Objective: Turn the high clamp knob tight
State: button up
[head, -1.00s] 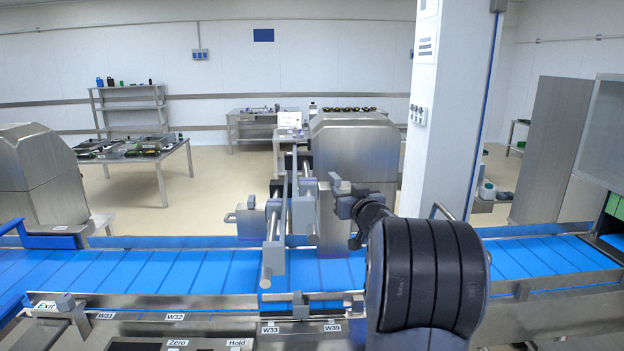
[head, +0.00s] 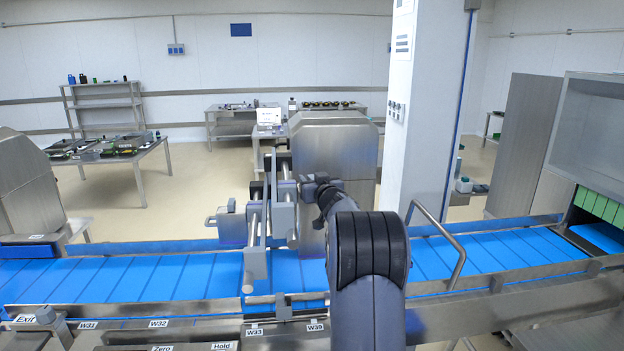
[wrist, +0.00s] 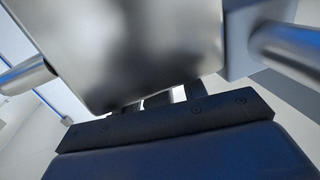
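The clamp assembly (head: 255,225) stands over the blue belt, with grey blocks on metal rods. I cannot pick out the high clamp knob for certain; my arm and gripper cover part of this area. My gripper (head: 314,187) is at the right side of the assembly's upper grey block (head: 284,207), close to it; contact cannot be told. In the wrist view a smooth metal block (wrist: 140,50) fills the upper middle, with a metal rod (wrist: 25,76) on the left and another on the right. My gripper's fingers (wrist: 165,97) are mostly hidden behind this block, so their opening does not show.
The blue conveyor belt (head: 130,280) runs across the front, with steel rails. A steel housing (head: 335,155) stands just behind my gripper. A white pillar (head: 425,110) and a bent metal handle (head: 440,240) are to the right. Open floor lies behind the belt at left.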

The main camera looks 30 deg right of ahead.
jog(key=shift+c, duration=0.2)
grip_shut()
jog(key=shift+f+h+b, duration=0.1)
jog(key=shift+h+b, duration=0.2)
jog(key=shift+b, duration=0.45)
jog(key=shift+f+m+h+b, duration=0.1)
jog(key=shift+m+h+b, duration=0.25)
jog(key=shift+b, duration=0.2)
jog(key=shift+m+g+h+b, duration=0.35)
jog(key=shift+h+b, duration=0.3)
jog(key=shift+b, duration=0.5)
jog(key=shift+m+h+b, duration=0.3)
jog(key=shift+b, duration=0.7)
jog(key=shift+d+r+m+g+h+b, duration=0.1)
jog(key=shift+r+m+g+h+b, duration=0.25)
jog(key=shift+b, duration=0.65)
jog(key=shift+f, duration=0.1)
